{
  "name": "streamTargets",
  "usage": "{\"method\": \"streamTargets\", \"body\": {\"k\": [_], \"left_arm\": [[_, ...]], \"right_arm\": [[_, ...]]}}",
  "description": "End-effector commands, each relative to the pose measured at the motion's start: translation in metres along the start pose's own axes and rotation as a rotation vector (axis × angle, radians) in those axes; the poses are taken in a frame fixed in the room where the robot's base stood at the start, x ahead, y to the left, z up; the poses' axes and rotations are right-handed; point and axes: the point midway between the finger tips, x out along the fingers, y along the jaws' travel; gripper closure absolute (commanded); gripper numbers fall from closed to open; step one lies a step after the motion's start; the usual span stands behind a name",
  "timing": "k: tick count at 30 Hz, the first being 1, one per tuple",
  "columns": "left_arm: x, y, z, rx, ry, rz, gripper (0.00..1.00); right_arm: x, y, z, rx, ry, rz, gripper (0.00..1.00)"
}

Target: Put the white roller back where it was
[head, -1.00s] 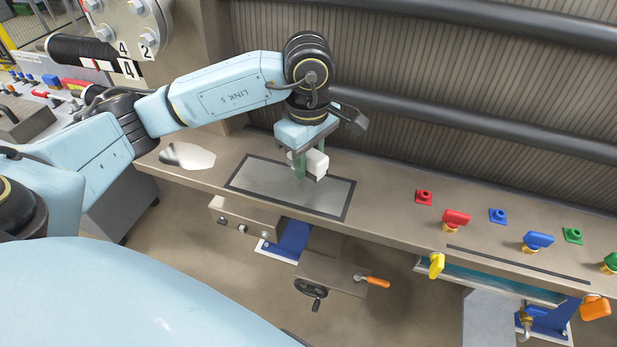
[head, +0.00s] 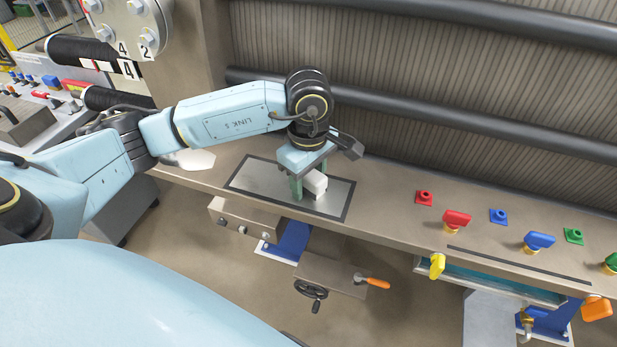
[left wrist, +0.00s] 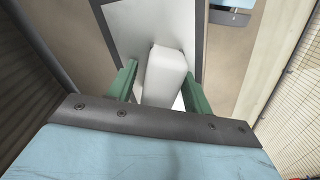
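The white roller (head: 314,185), which looks like a small block with rounded edges, sits between the green fingers of my left gripper (head: 307,187). It is low over the grey plate with a dark border (head: 262,178) on the bench; whether it touches the plate is hard to tell. In the left wrist view the roller (left wrist: 166,72) stands out between the two fingers of the left gripper (left wrist: 162,90), with the plate (left wrist: 123,32) behind it. The contact at the fingers is partly hidden. My right gripper is out of view.
A pale flat patch (head: 195,159) lies left of the plate, partly behind my arm. Red (head: 456,218), blue (head: 538,240) and green handles stand on the bench to the right. A dark pipe (head: 430,122) runs behind.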

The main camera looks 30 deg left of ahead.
Motion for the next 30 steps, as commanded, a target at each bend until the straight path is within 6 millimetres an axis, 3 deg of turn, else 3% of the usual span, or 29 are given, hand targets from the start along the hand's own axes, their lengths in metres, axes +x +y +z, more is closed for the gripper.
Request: {"method": "streamTargets", "body": {"k": [12,24,30], "left_arm": [[-0.006,0.000,0.000,0.000,0.000,0.000,0.47],[-0.088,0.001,0.000,0.001,0.000,0.006,0.47],[-0.116,0.001,0.000,0.000,0.000,0.002,0.47]], "right_arm": [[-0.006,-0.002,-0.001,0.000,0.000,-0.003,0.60],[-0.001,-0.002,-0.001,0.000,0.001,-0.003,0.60],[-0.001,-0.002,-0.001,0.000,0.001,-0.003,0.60]]}}
